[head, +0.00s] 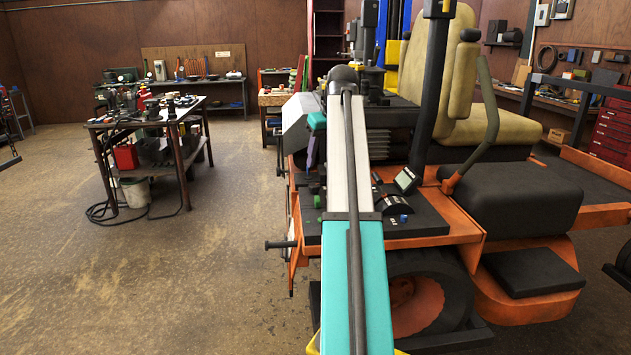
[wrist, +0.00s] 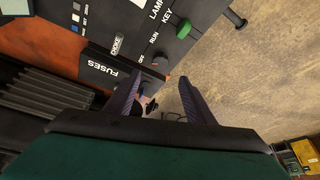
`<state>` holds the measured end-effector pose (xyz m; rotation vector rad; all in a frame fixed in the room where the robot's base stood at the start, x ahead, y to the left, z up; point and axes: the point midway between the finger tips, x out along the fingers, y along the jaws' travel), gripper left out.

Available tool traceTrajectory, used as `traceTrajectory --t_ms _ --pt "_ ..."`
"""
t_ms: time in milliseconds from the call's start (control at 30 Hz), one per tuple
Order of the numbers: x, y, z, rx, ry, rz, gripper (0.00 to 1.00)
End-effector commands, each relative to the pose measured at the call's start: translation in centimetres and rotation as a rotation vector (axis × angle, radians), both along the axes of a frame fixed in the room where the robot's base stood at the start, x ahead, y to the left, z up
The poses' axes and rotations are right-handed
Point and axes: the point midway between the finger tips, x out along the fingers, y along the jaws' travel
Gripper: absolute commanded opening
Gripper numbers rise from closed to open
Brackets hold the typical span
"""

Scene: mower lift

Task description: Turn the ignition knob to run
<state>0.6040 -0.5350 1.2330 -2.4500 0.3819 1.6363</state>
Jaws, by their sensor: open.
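The wrist view shows a dark control panel (wrist: 110,20) with white labels such as LAMP, KEY, RUN, CHOKE and FUSES. A green knob (wrist: 183,30) stands out at its edge beside KEY and RUN. A dark round knob (wrist: 160,60) sits lower, near RUN and a smaller label. I cannot tell for sure which one is the ignition knob, nor how it is turned. My gripper (wrist: 160,76) is open and empty, its two dark fingers spread just below the dark knob, seemingly apart from it.
The orange mower (head: 480,230) stands at the right, with a tan seat (head: 485,100) and a dark upright post (head: 433,100). Dark ribbed fins (wrist: 45,100) lie left of my fingers. A cluttered workbench (head: 155,118) stands at the left. The floor (head: 200,260) between is clear.

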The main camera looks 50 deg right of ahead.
Motion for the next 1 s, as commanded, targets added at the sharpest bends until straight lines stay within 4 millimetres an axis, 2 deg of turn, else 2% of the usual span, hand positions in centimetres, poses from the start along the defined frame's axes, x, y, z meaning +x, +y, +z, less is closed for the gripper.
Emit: traceTrajectory --t_ms 700,1000 --pt "3.2 -0.9 -8.1 0.001 0.002 0.001 0.49" --pt "4.0 -1.1 -9.9 0.0 0.001 0.002 0.49"
